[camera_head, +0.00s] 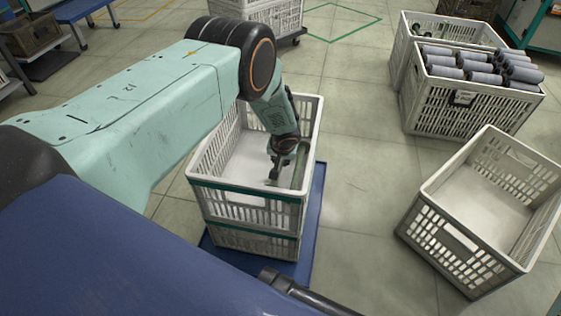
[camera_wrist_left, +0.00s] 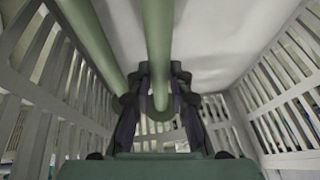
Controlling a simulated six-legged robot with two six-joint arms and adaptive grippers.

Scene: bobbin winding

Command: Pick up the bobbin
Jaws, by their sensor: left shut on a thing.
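The white slatted crate (camera_head: 248,211) stands stacked on another crate in front of me. My left gripper (camera_head: 276,178) reaches down into it from above. In the left wrist view, the left gripper (camera_wrist_left: 158,92) is shut on a long, smooth green bobbin (camera_wrist_left: 159,35), with one finger on each side of it. A second green bobbin (camera_wrist_left: 95,38) runs slantwise at the left of that view, beside the gripper. In the head view, one green bobbin (camera_head: 300,165) shows by the crate's right wall. Which of the two it is, I cannot tell. My right gripper is not in view.
The crates stand on a blue base (camera_head: 316,222). An empty, turned crate (camera_head: 462,238) is at the right. Behind it, a crate (camera_head: 470,110) is loaded with several grey cylinders (camera_head: 462,62). Open floor (camera_head: 355,190) lies between them.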

